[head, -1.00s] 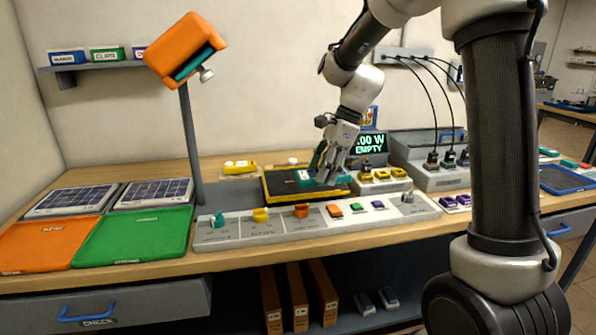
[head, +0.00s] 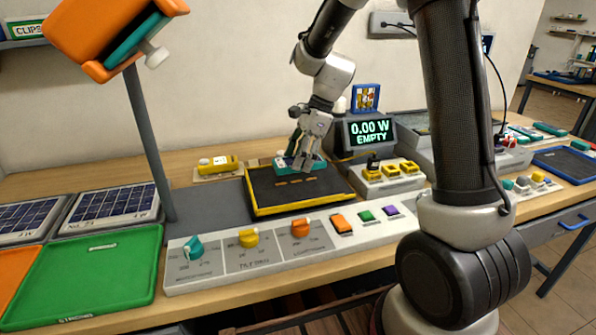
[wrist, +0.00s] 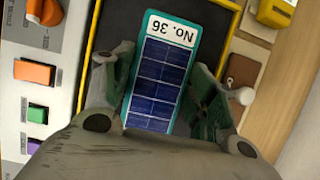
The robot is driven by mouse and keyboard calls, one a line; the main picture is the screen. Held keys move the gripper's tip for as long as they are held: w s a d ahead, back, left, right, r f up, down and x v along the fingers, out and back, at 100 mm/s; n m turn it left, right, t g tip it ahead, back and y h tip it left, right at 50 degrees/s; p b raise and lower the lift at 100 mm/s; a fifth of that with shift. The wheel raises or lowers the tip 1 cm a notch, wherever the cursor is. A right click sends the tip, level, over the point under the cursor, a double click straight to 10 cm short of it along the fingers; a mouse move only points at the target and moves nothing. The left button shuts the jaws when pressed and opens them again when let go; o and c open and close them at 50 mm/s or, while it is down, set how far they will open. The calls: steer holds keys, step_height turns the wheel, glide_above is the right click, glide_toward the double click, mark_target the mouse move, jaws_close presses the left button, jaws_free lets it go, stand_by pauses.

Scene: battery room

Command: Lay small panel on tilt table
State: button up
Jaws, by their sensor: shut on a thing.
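The small panel (wrist: 158,75) has dark blue cells, a teal frame and a white label reading "No. 36" in the wrist view. My gripper (wrist: 157,90) is shut on it, with a finger at each long side. In the head view my gripper (head: 302,160) holds the panel (head: 290,163) at the far part of the tilt table (head: 262,196), a black plate with a yellow rim. I cannot tell whether the panel touches the plate. The display (head: 370,132) behind it reads "0.00 W EMPTY".
A control strip (head: 275,250) with knobs and coloured buttons runs along the front. An orange lamp (head: 105,38) on a post stands at left, near two larger panels (head: 110,206) and a green tray (head: 95,275). A block with yellow plugs (head: 388,178) stands right of the table.

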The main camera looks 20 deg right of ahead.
mark_target(299, 181)
steer(key=shift+f, duration=2.15)
steer(key=o, duration=1.1)
steer(key=shift+f, duration=0.1)
